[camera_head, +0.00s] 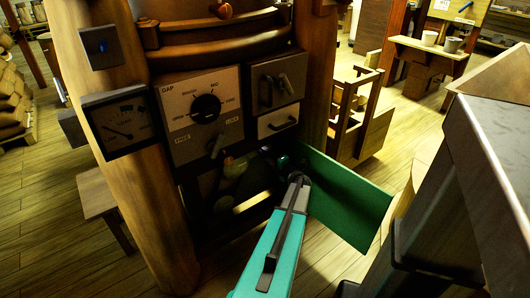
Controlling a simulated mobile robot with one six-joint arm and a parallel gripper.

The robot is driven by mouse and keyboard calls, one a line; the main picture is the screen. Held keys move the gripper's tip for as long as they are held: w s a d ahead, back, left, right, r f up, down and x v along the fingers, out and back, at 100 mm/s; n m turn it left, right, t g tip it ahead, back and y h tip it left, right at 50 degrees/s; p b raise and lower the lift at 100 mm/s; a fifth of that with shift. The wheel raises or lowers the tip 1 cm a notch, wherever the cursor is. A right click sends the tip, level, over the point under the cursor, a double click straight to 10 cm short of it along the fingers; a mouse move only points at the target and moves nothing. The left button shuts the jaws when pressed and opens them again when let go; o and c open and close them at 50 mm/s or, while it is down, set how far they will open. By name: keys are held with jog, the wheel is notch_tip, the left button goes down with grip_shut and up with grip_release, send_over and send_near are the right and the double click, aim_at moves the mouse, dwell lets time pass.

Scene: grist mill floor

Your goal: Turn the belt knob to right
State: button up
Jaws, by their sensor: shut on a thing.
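A dark compartment (200,190) is open low on the wooden mill post, below the control panel. Its green door (345,200) stands swung out to the right. My teal arm reaches up from the bottom. My gripper (284,161) is at the compartment's right side, near the door's inner edge. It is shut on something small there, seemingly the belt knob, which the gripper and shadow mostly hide. I cannot make out the knob's shape or which way it points. Dim rounded parts (234,166) show inside, to the left of my gripper.
The panel above has a black gap dial (206,107), a free/lock lever (216,147) and a switch box (277,85). A gauge (118,121) is at left. A grey metal body (485,170) closes off the right. A wooden stool (101,196) stands left; floor beyond is open.

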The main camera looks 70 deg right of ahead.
jog(key=shift+w+a+m, duration=0.1)
jog(key=shift+w+m, duration=0.2)
jog(key=shift+w, duration=0.05)
jog(key=o, duration=1)
jog(key=shift+o, duration=0.2)
jog(key=shift+s, duration=0.15)
jog(key=shift+s, duration=0.1)
jog(key=p+v, duration=0.1)
jog(key=v, duration=1.2)
jog(key=shift+s, duration=0.3)
jog(key=shift+a, duration=0.1)
